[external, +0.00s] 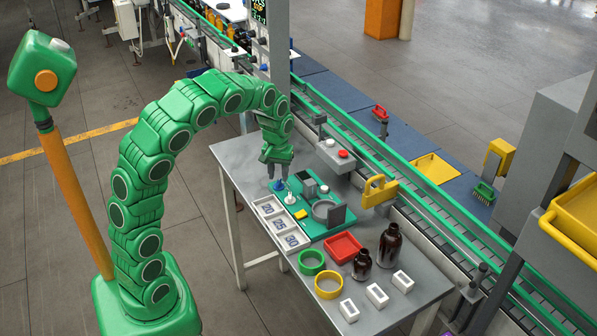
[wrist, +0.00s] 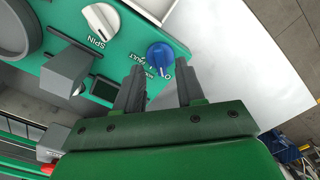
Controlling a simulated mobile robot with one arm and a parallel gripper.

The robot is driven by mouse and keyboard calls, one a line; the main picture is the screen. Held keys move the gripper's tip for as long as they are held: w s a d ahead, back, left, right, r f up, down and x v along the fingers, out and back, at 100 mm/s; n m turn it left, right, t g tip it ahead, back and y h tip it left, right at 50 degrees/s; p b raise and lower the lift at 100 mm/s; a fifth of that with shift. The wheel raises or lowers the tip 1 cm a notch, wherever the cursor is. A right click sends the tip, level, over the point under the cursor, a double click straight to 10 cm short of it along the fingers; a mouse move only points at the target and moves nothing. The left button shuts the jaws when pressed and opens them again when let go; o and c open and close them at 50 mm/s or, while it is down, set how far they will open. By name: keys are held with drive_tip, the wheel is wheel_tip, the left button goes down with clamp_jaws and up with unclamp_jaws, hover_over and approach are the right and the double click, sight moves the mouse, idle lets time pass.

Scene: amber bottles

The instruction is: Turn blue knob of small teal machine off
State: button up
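The small teal machine (external: 311,224) is a flat teal panel on the grey table. Its blue knob (external: 280,186) sits at the panel's far-left corner. In the wrist view the blue knob (wrist: 159,56) has a white pointer mark, with "0", "1" and partly hidden "FAULT" lettering beside it. My gripper (external: 278,173) hangs pointing down just above the knob. In the wrist view my gripper (wrist: 161,76) is open and empty, its fingers apart. The knob shows beyond the gap between the fingertips; contact is not visible. A white knob (wrist: 102,20) labelled "SPIN" is beside it.
A grey upright block (wrist: 66,70) and a small dark screen (wrist: 104,89) are on the panel. White numbered trays (external: 278,226) lie along its left. A red tray (external: 343,247), coloured rings and amber bottles (external: 389,245) stand nearer. A conveyor (external: 400,180) runs behind the table.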

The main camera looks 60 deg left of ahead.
sight(278, 182)
wheel_tip(278, 182, up, 6)
drive_tip(key=shift+f, duration=0.25)
drive_tip(key=shift+s+d, duration=0.1)
drive_tip(key=shift+s, duration=0.1)
drive_tip(key=s+d+m, duration=0.3)
drive_tip(key=s+d, duration=0.2)
drive_tip(key=s, duration=0.6)
drive_tip(key=s+d+m+g, duration=0.1)
drive_tip(key=s+d+m, duration=0.2)
drive_tip(key=s, duration=0.9)
drive_tip(key=s+d+m, duration=0.3)
drive_tip(key=s+d, duration=0.4)
drive_tip(key=s, duration=0.4)
drive_tip(key=shift+s+d+g, duration=0.15)
drive_tip(key=shift+s+g, duration=0.05)
drive_tip(key=shift+g, duration=0.2)
